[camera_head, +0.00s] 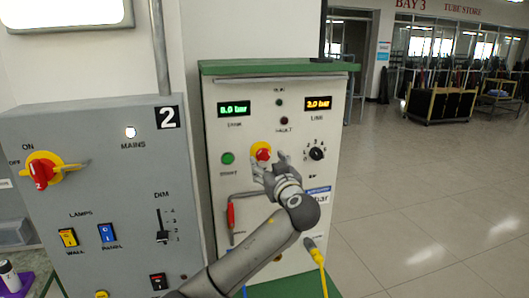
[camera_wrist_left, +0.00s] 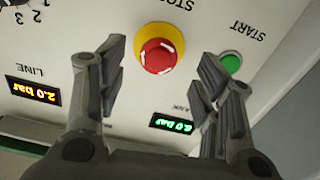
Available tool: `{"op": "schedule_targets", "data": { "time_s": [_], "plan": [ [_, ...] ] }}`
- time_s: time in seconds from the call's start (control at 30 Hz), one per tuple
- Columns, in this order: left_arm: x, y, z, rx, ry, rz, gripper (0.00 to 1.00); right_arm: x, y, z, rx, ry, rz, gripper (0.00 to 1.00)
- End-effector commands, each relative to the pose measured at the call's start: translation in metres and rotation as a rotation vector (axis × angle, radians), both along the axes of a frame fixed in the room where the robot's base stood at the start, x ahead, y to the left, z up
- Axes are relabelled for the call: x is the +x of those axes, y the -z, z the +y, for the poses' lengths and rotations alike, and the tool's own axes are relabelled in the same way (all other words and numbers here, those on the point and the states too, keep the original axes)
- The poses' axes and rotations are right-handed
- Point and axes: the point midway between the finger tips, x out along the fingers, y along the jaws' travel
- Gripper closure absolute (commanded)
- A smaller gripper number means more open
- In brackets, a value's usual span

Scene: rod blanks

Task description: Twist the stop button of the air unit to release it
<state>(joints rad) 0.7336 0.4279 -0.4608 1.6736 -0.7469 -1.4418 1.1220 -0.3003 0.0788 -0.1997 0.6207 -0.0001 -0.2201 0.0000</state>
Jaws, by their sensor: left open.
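The air unit (camera_head: 215,90) is a pale panel box with a green top. Its red stop button (camera_head: 263,153) sits on a yellow ring at mid-panel, partly behind my gripper in the head view. My left gripper (camera_head: 270,172) is in front of the panel just below the button, open and empty. In the left wrist view the red button (camera_wrist_left: 158,57) shows whole, between and beyond the open fingertips of my left gripper (camera_wrist_left: 160,62); neither finger appears to touch it. My right gripper is not in view.
The green start button (camera_head: 228,158) is left of the stop button and close to one finger in the wrist view. A black selector knob (camera_head: 317,153) is to the right. A red-handled lever (camera_head: 231,215) and yellow hose (camera_head: 317,258) are lower. A grey switch box (camera_head: 100,195) stands left.

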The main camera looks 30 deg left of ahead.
Motion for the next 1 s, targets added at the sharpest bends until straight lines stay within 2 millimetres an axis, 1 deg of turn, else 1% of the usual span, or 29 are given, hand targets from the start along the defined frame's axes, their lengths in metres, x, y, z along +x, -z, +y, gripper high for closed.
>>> {"op": "schedule_targets", "data": {
  "time_s": [0.03,0.1,0.3,0.43,0.7,1.0],
  "plan": [
    [0.006,-0.005,0.007,0.003,-0.001,0.002,0.4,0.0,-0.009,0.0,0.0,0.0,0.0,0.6],
    [0.013,-0.004,0.016,0.002,-0.002,0.003,0.4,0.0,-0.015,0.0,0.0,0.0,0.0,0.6],
    [0.027,-0.002,0.031,0.001,0.001,0.001,0.4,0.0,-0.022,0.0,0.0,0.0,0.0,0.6],
    [0.031,0.0,0.035,0.0,0.003,0.001,0.4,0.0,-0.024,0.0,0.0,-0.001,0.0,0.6],
    [0.031,0.001,0.035,0.0,0.003,0.001,0.4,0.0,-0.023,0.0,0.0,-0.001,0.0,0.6],
    [0.031,0.001,0.035,0.0,0.003,0.001,0.79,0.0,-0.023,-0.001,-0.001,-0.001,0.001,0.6]
  ]
}}
